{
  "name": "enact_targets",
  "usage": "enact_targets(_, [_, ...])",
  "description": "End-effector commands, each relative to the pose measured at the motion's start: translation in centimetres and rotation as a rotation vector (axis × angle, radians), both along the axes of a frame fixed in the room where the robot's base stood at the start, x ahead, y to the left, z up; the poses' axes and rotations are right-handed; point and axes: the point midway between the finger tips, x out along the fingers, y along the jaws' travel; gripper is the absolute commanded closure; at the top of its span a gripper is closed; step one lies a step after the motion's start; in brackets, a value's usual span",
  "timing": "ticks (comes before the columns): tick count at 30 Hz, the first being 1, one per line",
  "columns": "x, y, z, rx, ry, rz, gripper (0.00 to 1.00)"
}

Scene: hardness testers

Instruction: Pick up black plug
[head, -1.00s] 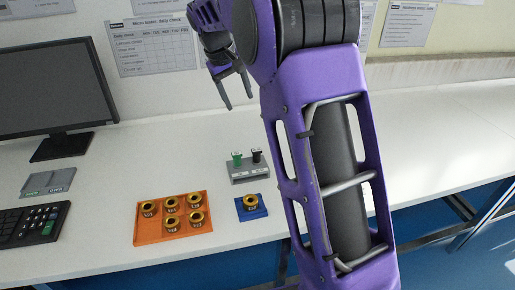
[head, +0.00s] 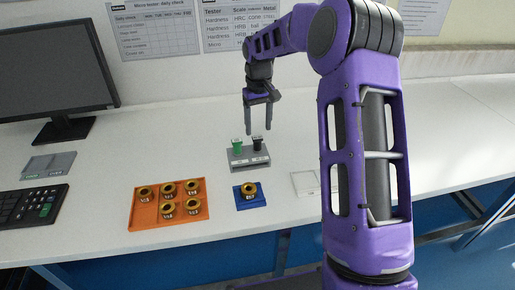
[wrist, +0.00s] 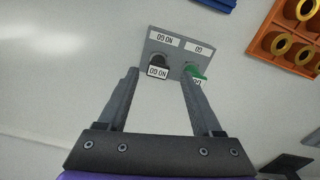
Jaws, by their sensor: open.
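The black plug (head: 257,144) stands upright in a grey holder (head: 249,161), to the right of a green plug (head: 238,146). In the wrist view the black plug (wrist: 158,64) shows between the fingertips, near the left one, and the green plug (wrist: 194,72) is by the right fingertip. My gripper (head: 258,132) is open and empty, pointing down above the holder. It also shows in the wrist view (wrist: 160,70). I cannot tell whether a finger touches either plug.
An orange tray (head: 147,214) with several brass-coloured rings stands front left of the holder. A blue block (head: 262,200) with one ring is in front. A white square (head: 306,184) lies to the right. A keyboard (head: 30,205) and monitor (head: 50,85) are at left.

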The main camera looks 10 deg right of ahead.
Motion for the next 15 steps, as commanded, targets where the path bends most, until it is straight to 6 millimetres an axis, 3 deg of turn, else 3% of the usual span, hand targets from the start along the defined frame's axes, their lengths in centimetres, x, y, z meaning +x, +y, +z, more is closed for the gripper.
enact_targets(3, [0.0,0.0,-1.7,-0.001,0.001,0.000,0.33])
enact_targets(11, [0.3,0.0,-3.1,0.000,0.001,-0.001,0.33])
enact_targets(15, [1.0,0.1,-5.0,0.001,0.001,0.000,0.33])
